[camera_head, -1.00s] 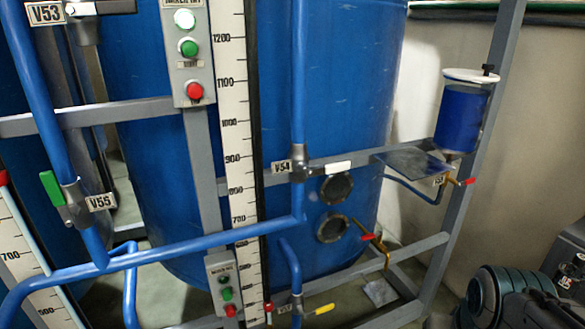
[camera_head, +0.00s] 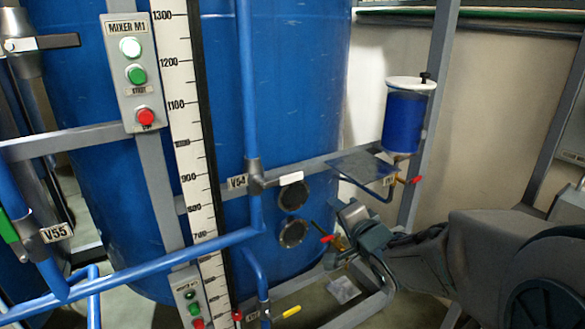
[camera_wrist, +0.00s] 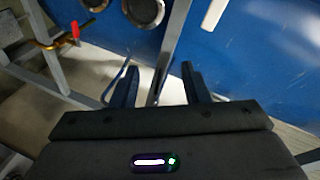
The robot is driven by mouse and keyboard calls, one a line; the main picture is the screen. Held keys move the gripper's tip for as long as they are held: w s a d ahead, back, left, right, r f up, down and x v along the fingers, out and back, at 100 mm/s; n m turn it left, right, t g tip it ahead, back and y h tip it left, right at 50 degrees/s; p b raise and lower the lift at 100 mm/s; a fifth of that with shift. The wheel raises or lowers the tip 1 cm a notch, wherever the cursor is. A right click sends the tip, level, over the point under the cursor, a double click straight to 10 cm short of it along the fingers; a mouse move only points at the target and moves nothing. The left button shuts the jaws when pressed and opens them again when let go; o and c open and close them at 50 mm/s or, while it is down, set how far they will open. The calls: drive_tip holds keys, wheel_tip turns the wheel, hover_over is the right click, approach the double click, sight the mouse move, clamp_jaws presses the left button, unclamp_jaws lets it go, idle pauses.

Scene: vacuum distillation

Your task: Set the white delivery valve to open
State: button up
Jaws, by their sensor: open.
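In the head view the valve V54, with a white handle (camera_head: 289,178), sits on the vertical blue pipe in front of the blue tank. Its handle points right, across the pipe. The wrist view shows my gripper (camera_wrist: 157,85) open and empty. A white bar (camera_wrist: 213,12) at the top there looks like the V54 handle.
Two round ports (camera_head: 292,196) are just below the V54 handle. A red-handled brass valve (camera_head: 328,239) is close to my gripper. A grey plate (camera_head: 362,168) and blue container (camera_head: 404,118) are on the frame at right. A lower yellow-handled valve (camera_head: 291,311) is near the bottom.

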sight(294, 179)
drive_tip(key=w+a+r+y, duration=0.1)
drive_tip(key=w+a, duration=0.2)
drive_tip(key=a, duration=0.1)
drive_tip(key=w+a+r+m+y+p, duration=0.1)
drive_tip(key=w+a+y, duration=0.1)
drive_tip(key=w+a, duration=0.2)
drive_tip(key=w+a+r+y+p, duration=0.1)
drive_tip(key=w+a+y, duration=0.1)
drive_tip(key=w+a, duration=0.2)
drive_tip(key=shift+w+a+r+m+t, duration=0.15)
drive_tip(key=shift+w+m+t, duration=0.1)
drive_tip(key=shift+m+t, duration=0.05)
clamp_jaws()
